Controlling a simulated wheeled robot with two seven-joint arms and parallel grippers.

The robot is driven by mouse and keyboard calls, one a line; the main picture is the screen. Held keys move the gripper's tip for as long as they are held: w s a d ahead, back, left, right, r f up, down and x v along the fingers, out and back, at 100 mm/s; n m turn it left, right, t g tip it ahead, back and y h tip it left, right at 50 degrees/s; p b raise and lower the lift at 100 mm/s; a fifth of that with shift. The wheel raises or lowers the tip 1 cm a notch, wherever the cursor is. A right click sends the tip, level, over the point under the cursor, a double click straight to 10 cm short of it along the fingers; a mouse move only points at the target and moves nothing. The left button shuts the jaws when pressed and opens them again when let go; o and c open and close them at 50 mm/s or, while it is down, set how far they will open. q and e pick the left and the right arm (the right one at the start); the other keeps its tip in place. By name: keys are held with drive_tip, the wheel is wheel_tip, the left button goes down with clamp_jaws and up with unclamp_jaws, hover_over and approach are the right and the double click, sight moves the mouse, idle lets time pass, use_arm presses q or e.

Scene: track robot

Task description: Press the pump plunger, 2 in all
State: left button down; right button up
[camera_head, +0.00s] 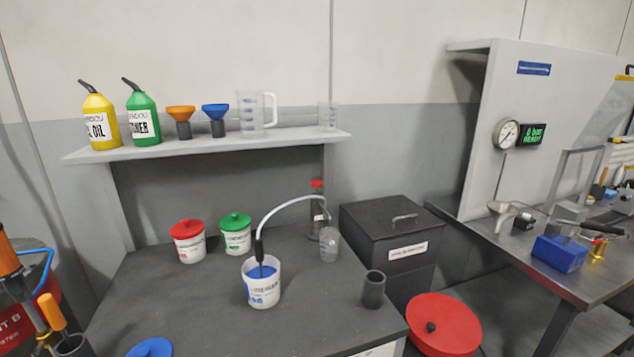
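A white tub (263,294) with blue contents stands open on the dark workbench. Neither of my grippers is in view, and nothing touches the pump.
A red-lidded tub (188,244) and a green-lidded tub (235,237) stand behind. A dark cylinder (373,290) stands right; a blue lid (151,348) lies at front. A shelf (210,143) hangs above.

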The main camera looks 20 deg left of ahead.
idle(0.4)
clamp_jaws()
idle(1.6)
